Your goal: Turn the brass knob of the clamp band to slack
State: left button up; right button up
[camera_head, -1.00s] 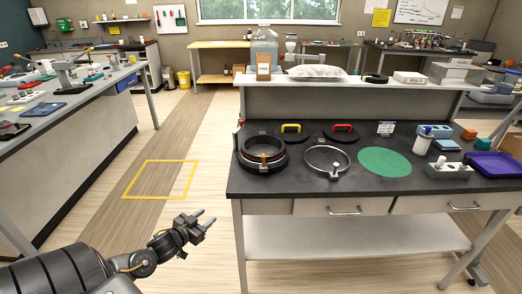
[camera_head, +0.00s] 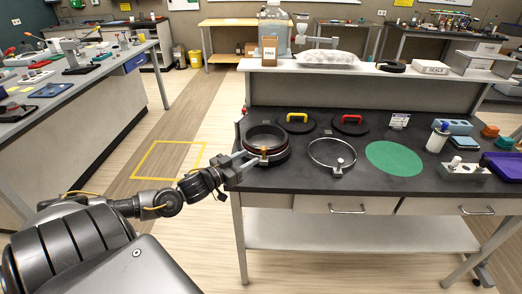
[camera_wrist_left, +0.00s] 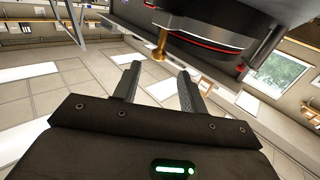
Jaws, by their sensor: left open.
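A black round port ring (camera_head: 266,141) stands at the left front of the dark bench. A brass knob (camera_head: 264,150) sits on its front side, and the brass knob also shows in the left wrist view (camera_wrist_left: 161,44), hanging from the black ring with its red line. My left gripper (camera_head: 250,158) is open with its fingers pointing at the knob. In the left wrist view my left gripper (camera_wrist_left: 159,72) has the knob just beyond its tips, roughly centred between them. I cannot tell whether they touch. My right gripper is not in view.
A loose metal band ring (camera_head: 332,153) lies right of the port. Behind are black lids with a yellow handle (camera_head: 297,117) and a red handle (camera_head: 351,119). A green disc (camera_head: 394,158) lies further right. A small red-topped post (camera_head: 243,113) stands at the bench's left edge.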

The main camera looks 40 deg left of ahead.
aim_at(264, 153)
pick_arm(q)
jog(key=w, duration=0.3)
jog(key=shift+w+d+r+p, duration=0.25)
jog(key=shift+w+d+p, duration=0.05)
jog(key=shift+w, duration=0.05)
jog(key=shift+w+d+f, duration=0.1)
jog(key=shift+w, duration=0.75)
jog(key=shift+w+d+f, duration=0.1)
jog(key=shift+w, duration=0.35)
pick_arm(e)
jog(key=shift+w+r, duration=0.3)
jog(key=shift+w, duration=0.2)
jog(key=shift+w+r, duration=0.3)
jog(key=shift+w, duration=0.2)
pick_arm(q)
jog(key=shift+c, duration=0.4)
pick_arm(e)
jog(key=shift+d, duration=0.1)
